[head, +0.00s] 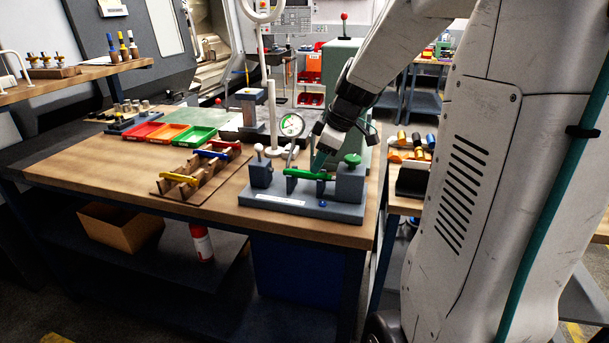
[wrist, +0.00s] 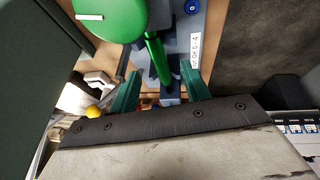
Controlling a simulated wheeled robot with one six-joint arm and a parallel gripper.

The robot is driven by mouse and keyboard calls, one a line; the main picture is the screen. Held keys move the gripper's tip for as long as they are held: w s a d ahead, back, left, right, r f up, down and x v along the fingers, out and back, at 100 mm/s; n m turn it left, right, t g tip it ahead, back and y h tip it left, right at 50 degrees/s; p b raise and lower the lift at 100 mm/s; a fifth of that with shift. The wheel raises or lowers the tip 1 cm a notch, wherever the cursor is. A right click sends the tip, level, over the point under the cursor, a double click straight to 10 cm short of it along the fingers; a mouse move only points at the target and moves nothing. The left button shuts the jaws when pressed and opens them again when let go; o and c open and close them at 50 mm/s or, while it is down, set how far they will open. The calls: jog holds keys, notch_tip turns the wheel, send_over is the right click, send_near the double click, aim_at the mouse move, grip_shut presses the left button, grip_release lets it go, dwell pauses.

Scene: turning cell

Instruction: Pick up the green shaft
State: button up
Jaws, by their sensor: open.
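The green shaft (head: 308,174) lies level across a grey-blue bench fixture (head: 290,200), between its two end blocks. In the wrist view the shaft (wrist: 157,58) runs away from me between my teal fingers. My gripper (head: 317,160) is at the fixture, close above the shaft. In the wrist view my gripper (wrist: 160,74) is open, one finger on each side of the shaft's line. I cannot tell whether a finger touches it. The fixture's green knob (head: 352,159) stands on the right block; the knob (wrist: 110,15) looms large at the wrist view's upper left.
A dial gauge (head: 291,125) on a stand rises just behind the fixture. A wooden rack (head: 205,180) with yellow, blue and red shafts stands to its left. Red, orange and green trays (head: 168,132) lie farther back. The bench's front left is clear.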

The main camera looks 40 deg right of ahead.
aim_at(307, 175)
jog(key=x, duration=0.5)
jog(key=shift+w+a+r, duration=0.1)
jog(key=shift+w, duration=0.2)
grip_shut()
jog(key=shift+r, duration=0.2)
